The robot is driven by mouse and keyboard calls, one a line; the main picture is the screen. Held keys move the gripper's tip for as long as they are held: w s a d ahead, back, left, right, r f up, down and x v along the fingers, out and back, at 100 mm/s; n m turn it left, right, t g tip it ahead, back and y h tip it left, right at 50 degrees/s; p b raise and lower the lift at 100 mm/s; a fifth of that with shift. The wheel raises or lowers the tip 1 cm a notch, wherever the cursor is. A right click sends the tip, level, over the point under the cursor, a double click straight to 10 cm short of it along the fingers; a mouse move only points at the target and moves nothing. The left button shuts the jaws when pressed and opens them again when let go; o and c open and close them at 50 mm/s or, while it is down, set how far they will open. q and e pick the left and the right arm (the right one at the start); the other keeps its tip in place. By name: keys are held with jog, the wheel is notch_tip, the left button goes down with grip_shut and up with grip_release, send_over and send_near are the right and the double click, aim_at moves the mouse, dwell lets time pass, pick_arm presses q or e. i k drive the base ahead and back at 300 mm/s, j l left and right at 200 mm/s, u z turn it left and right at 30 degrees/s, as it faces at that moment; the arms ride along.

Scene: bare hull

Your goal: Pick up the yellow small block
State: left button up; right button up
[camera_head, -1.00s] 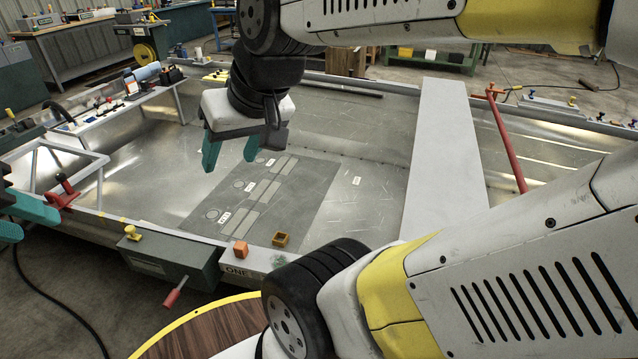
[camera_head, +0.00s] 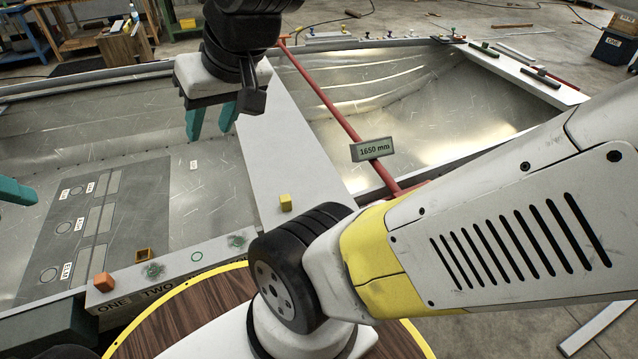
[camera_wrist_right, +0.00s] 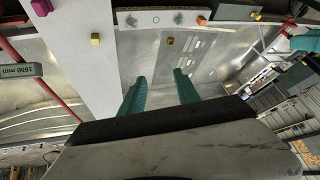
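The small yellow block (camera_head: 285,202) sits on the near end of the pale plank (camera_head: 268,140) that crosses the hull. It also shows in the right wrist view (camera_wrist_right: 95,39), on the plank beyond the fingers. My right gripper (camera_head: 211,122) has teal fingers, is open and empty, and hangs above the hull left of the plank, farther back than the block. Its spread fingers show in the right wrist view (camera_wrist_right: 160,92). Of my left gripper (camera_head: 16,192), only a teal part shows at the left edge of the head view; its opening is not clear.
A red bar (camera_head: 330,104) with a "1650 mm" tag (camera_head: 371,149) runs right of the plank. My forearm covers the near right.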

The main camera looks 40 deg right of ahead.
aim_at(286, 205)
jog(key=l+z, duration=0.1)
jog(key=z, duration=0.95)
jog(key=j+z, duration=0.1)
jog(key=j, duration=0.4)
jog(key=i+j, duration=0.15)
jog(key=j, duration=0.4)
jog(key=z, duration=0.05)
